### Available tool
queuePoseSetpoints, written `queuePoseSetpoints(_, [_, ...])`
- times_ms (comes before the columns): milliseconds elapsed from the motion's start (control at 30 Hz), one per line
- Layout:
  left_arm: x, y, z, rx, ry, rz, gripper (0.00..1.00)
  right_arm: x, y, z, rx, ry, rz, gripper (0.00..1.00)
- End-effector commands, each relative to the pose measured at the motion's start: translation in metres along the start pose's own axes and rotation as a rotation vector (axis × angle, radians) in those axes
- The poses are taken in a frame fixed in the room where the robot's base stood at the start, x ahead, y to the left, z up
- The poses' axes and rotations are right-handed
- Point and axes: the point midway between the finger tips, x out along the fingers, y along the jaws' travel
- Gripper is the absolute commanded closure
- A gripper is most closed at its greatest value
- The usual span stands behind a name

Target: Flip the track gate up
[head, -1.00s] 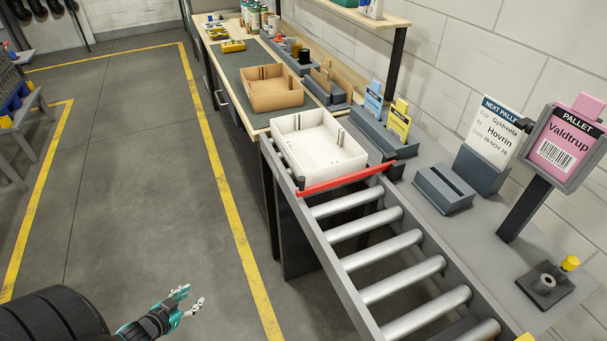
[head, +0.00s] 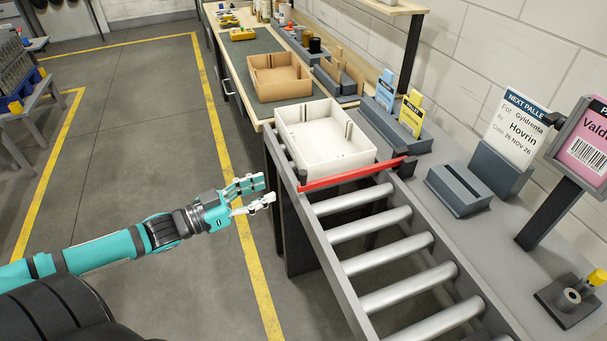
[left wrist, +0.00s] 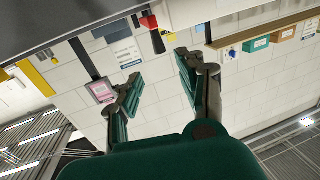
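The track gate is a red bar (head: 352,174) lying across the roller track in the head view, just in front of a white tray (head: 324,135). It lies low, close above the rollers, with its right end at a dark bracket on the far rail. My left gripper (head: 269,189) is open and empty, a short way left of the near rail and the gate's left end. In the left wrist view its two fingers (left wrist: 158,82) stand well apart with nothing between them. A small red piece (left wrist: 149,22) shows at the top of that view. My right gripper is not in view.
The roller track (head: 385,260) runs toward the front right, its rollers bare before the gate. A brown tray (head: 281,92) sits on the bench behind. A grey card holder (head: 459,190) and a pink pallet sign (head: 585,140) stand at right.

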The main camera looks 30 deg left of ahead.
Motion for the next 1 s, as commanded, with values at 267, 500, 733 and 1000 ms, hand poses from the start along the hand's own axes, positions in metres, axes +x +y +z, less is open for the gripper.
queuePoseSetpoints(267, [0.043,-0.001,-0.001,0.001,0.004,-0.002,0.60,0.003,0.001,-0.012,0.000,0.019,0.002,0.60])
queuePoseSetpoints(500, [0.081,-0.001,-0.002,0.002,0.004,-0.002,0.60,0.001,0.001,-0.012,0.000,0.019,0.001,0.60])
queuePoseSetpoints(733, [0.106,-0.001,-0.001,0.000,0.002,-0.002,0.60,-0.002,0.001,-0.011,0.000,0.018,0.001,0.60])
queuePoseSetpoints(1000, [0.114,0.000,0.001,0.001,-0.002,-0.001,0.60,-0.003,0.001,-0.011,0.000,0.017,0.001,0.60])
